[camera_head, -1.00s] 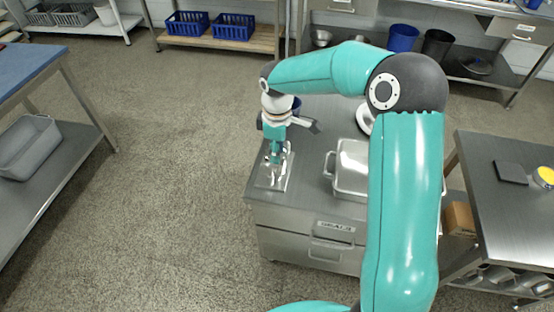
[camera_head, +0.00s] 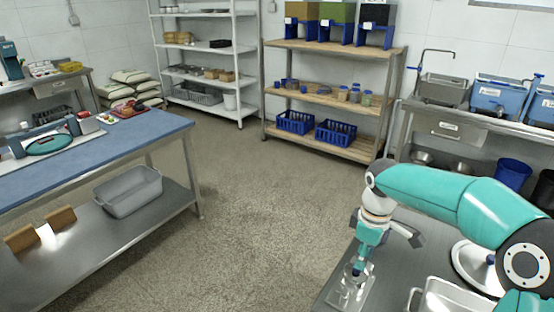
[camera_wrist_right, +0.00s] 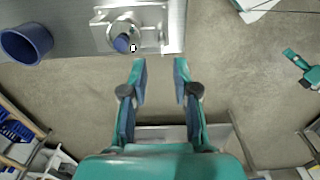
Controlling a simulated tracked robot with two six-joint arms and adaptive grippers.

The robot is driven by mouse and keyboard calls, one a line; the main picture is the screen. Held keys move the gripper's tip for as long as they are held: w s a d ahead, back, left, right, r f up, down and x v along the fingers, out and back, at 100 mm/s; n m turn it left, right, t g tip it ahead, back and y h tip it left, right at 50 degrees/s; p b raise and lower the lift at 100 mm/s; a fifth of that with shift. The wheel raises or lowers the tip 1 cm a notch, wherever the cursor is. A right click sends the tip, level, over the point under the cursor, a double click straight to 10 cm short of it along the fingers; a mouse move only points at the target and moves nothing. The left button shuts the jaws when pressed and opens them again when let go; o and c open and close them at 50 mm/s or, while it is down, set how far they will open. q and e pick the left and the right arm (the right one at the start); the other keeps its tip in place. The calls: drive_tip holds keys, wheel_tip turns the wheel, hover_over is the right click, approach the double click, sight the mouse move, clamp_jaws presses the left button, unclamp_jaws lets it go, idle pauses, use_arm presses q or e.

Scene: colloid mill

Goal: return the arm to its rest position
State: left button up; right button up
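My right arm, teal with dark joints, comes in from the right in the head view. Its gripper (camera_head: 361,262) points down by a metal fitting on a small plate (camera_head: 350,292) on the steel counter. In the right wrist view my right gripper (camera_wrist_right: 160,72) is open, with bare floor showing between its fingers and nothing held. The metal fitting with a blue top (camera_wrist_right: 122,42) lies beyond the fingertips, up and left, apart from them. A teal part at the right edge of the wrist view looks like my left gripper (camera_wrist_right: 303,68); it is too small to read.
The steel counter (camera_head: 400,245) also bears a metal tray (camera_head: 455,300) and a round white dish (camera_head: 475,268). A blue pot (camera_wrist_right: 27,43) stands at the wrist view's upper left. A blue-topped table (camera_head: 110,150) stands left, wooden shelves (camera_head: 335,100) behind. The floor between is clear.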

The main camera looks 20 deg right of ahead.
drive_tip(key=s+a+f+m+g+y, duration=0.1)
drive_tip(key=s+a+f+m, duration=0.1)
drive_tip(key=s+a+f, duration=0.7)
drive_tip(key=s+a+f+m+y, duration=0.25)
drive_tip(key=s+a+f, duration=0.3)
drive_tip(key=f, duration=0.55)
drive_tip(key=s+a+f+m+g+y, duration=0.1)
drive_tip(key=s+a+f+m, duration=0.2)
drive_tip(key=s+a+f, duration=0.45)
drive_tip(key=w+f+m+t, duration=0.1)
drive_tip(key=w+d+f, duration=0.1)
drive_tip(key=w+f+m+t, duration=0.1)
drive_tip(key=shift+w+d+m+t+h, duration=0.15)
drive_tip(key=shift+d+m+t+h, duration=0.15)
drive_tip(key=shift+d+m, duration=0.1)
drive_tip(key=shift+o, duration=0.4)
drive_tip(key=shift+o, duration=0.8)
